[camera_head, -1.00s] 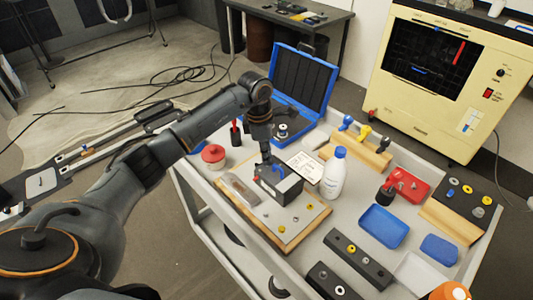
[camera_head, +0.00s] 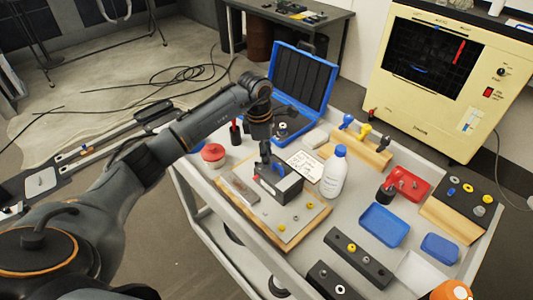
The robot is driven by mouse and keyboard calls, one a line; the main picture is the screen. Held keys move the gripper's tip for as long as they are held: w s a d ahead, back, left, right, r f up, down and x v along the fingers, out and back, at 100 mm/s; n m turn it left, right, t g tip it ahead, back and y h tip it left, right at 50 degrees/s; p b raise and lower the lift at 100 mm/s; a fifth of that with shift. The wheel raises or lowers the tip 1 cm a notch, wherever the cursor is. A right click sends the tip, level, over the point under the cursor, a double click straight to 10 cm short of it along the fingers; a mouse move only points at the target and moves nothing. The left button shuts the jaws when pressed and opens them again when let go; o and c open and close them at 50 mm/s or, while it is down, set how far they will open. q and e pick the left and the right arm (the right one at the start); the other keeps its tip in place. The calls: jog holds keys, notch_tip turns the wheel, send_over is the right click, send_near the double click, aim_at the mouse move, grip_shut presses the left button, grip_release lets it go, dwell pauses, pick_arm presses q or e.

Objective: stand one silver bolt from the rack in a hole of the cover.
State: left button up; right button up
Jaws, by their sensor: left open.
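My left gripper (camera_head: 265,164) reaches in from the left and points down, open, just above or beside a dark box (camera_head: 278,185) with a blue part; contact is unclear. The box stands on a grey plate on a wooden board (camera_head: 283,241), with small yellow and silver pieces on the plate. A black bar-shaped rack (camera_head: 372,268) in front on the right holds a yellow and a silver piece. A black panel on wood (camera_head: 452,196) at the right also bears yellow, blue and silver pieces. I cannot tell which part is the cover. My right gripper is not in view.
The cart top is crowded. A white bottle (camera_head: 335,172) stands right of the box. Blue trays (camera_head: 384,226), a red box (camera_head: 407,184), an open blue case (camera_head: 302,80), a red-lidded jar (camera_head: 213,155) and an orange item (camera_head: 450,291) surround the board. A cream machine (camera_head: 405,112) stands behind.

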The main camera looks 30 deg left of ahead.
pick_arm(q)
notch_tip(320, 180, up, 12)
jog(key=a, duration=0.1)
jog(key=shift+s+a, duration=0.2)
jog(key=shift+s, duration=0.1)
jog(key=shift+f, duration=0.15)
dwell(0.6)
